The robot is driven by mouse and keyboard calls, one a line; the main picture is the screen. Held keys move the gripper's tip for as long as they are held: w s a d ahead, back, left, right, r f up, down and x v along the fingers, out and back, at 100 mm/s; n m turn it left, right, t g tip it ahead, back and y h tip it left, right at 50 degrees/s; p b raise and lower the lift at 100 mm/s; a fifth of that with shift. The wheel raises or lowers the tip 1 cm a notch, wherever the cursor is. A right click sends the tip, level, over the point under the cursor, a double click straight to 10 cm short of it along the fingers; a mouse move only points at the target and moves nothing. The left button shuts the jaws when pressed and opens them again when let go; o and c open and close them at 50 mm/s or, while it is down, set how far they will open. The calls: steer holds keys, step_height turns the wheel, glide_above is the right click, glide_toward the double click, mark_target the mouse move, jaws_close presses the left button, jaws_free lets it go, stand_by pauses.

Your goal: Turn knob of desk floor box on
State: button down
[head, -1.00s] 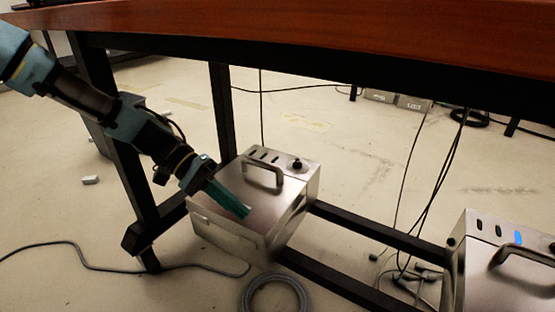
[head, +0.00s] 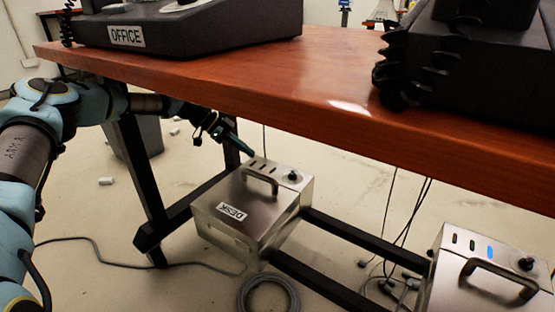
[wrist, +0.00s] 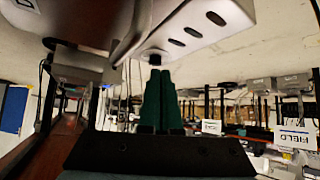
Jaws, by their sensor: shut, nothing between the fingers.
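The desk floor box (head: 215,222) is a silver metal box with a "DESK" label, standing under the table. Its top has a bar handle (head: 262,183), several dark slots and a black knob (head: 293,176) near the back right corner. My gripper (head: 250,152) is shut and empty, above the box's back edge, left of the knob in the head view. In the wrist view, the shut green fingertips (wrist: 160,72) point at the black knob (wrist: 154,57), which shows just beyond them. Whether they touch it I cannot tell.
A second silver box (head: 455,290) with a blue slot and its own knob stands at lower right. The wooden tabletop (head: 300,110) lies above my forearm. Black table legs and rails (head: 350,240) run beside the boxes. Cables and a coiled grey hose (head: 268,293) lie on the floor.

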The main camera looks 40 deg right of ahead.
mark_target(290, 174)
steer(key=b+x, duration=0.3)
steer(key=x, duration=0.7)
steer(key=shift+f+b, duration=0.1)
steer(key=shift+b, duration=0.2)
steer(key=shift+s+d+b, duration=0.45)
steer(key=shift+s+d, duration=0.35)
steer(key=shift+d, duration=0.05)
steer(key=shift+s+d+r, duration=0.3)
steer(key=shift+s+d, duration=0.15)
steer(key=shift+d, duration=0.05)
